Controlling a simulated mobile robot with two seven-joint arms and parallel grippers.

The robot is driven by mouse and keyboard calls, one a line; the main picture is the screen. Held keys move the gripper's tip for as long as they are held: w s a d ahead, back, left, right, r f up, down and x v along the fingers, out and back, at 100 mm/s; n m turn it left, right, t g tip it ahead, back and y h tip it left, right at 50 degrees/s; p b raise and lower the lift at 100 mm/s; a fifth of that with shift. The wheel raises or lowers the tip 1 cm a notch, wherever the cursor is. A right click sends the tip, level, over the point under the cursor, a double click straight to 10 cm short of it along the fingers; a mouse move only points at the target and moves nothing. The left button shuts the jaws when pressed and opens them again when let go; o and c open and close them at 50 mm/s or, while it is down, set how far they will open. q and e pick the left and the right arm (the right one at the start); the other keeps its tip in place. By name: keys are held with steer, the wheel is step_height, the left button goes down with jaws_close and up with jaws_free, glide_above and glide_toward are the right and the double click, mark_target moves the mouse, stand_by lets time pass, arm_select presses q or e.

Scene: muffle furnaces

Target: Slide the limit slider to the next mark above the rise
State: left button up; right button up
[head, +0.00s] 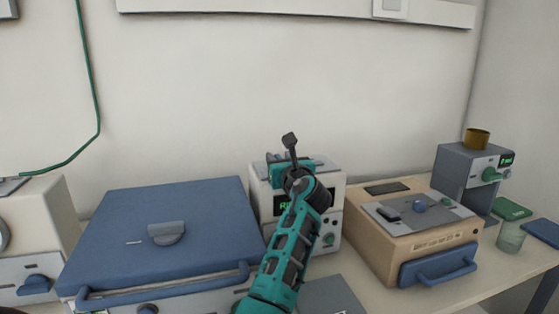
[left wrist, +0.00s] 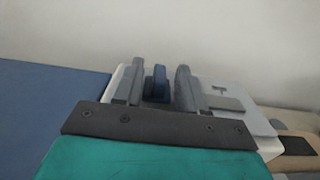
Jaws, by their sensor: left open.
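A white control box (head: 335,190) stands behind my left arm, with a green display (head: 284,207) that reads "RI…" before my arm covers the rest. My left gripper (head: 276,158) is over the box's top. In the left wrist view its two grey fingers (left wrist: 157,84) are apart, one on each side of a dark blue upright tab (left wrist: 158,80), which looks like the slider. Whether they touch it I cannot tell. A light grey plate (left wrist: 238,88) lies beside the fingers on the box's top. No scale marks are readable. My right gripper is not in view.
A blue-lidded furnace (head: 200,205) stands left of the box. A tan furnace (head: 360,235) with a grey top panel and blue handle (head: 438,268) stands to the right. Beyond it are a grey device (head: 465,172) with a brown cup (head: 477,138) and a greenish jar (head: 510,238).

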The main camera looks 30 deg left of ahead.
arm_select(q)
steer(key=shift+c, duration=0.3)
jaws_close()
stand_by(0.3)
